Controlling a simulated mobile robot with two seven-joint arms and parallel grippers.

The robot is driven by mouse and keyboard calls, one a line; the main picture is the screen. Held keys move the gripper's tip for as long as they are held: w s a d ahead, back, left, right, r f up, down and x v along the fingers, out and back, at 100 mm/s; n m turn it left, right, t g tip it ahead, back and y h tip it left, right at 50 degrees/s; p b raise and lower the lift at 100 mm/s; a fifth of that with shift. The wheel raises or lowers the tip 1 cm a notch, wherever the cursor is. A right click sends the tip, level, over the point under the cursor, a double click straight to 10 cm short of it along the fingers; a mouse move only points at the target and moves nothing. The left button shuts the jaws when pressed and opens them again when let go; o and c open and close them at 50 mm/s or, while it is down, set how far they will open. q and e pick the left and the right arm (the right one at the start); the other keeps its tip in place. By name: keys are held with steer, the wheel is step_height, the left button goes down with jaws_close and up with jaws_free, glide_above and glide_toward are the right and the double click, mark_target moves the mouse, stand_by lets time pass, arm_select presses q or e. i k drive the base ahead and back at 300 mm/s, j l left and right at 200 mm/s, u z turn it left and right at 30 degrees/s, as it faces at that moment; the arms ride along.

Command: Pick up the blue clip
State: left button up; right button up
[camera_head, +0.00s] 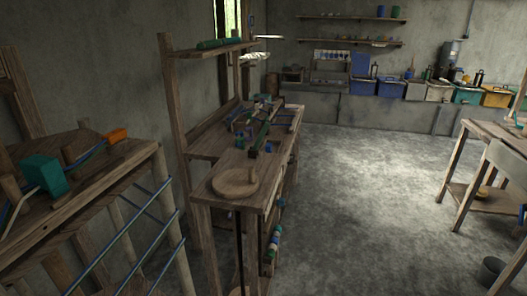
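Neither of my grippers is in view. I cannot pick out the blue clip for certain at this distance. A small blue piece (240,143) sits among the tools on the wooden workbench (222,202) in the middle. Other small blue spots show low beside the bench and at the far right edge, too small to identify.
A wooden frame with a teal block (43,175) and an orange piece (117,135) stands at the left. A round wooden dish (235,182) lies on the bench's near end. A wooden table (498,140) stands at the right. The concrete floor (365,200) between is clear.

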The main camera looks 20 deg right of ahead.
mark_target(268, 149)
steer(key=i+l+u, duration=0.1)
steer(key=l, duration=0.25)
steer(key=i+l, duration=0.1)
steer(key=l, duration=0.25)
steer(key=l+u, duration=0.15)
steer(key=l, duration=0.25)
steer(key=i+l+u, duration=0.25)
steer(key=l, duration=0.25)
steer(key=l+u, duration=0.25)
steer(key=l, duration=0.25)
steer(key=i+l+u, duration=0.2)
steer(key=l, duration=0.35)
steer(key=l+u, duration=0.25)
steer(key=l, duration=0.3)
